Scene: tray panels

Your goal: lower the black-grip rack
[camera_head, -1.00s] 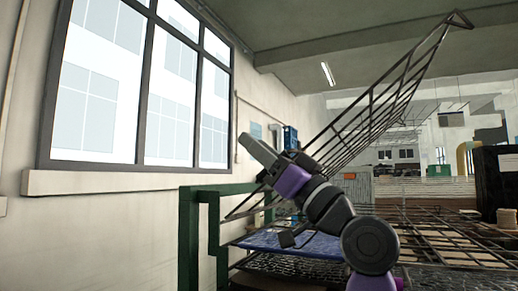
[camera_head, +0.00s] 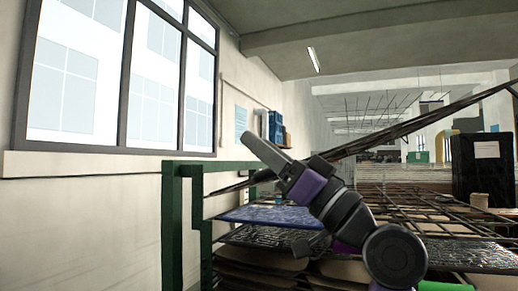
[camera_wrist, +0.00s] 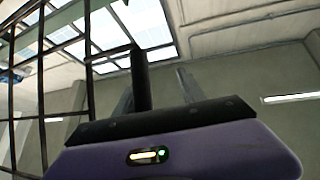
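The raised rack (camera_head: 420,120) is a dark wire panel. In the head view it shows almost edge-on, sloping up from the green post at left to the right edge. My gripper (camera_head: 262,150) points up and left in front of its lower part. In the wrist view the rack's bars (camera_wrist: 40,85) stand at left. The black grip (camera_wrist: 141,80), a dark upright cylinder, stands between the grey fingers of my gripper (camera_wrist: 156,92), close to the left one. A gap shows towards the right finger, so the fingers look open. The grip is hidden in the head view.
A green frame (camera_head: 172,230) stands left by the wall. Below are stacked lower racks (camera_head: 470,255) and a blue panel (camera_head: 275,216). A black box (camera_head: 482,170) stands at right. A green bar (camera_head: 440,286) shows at the bottom edge.

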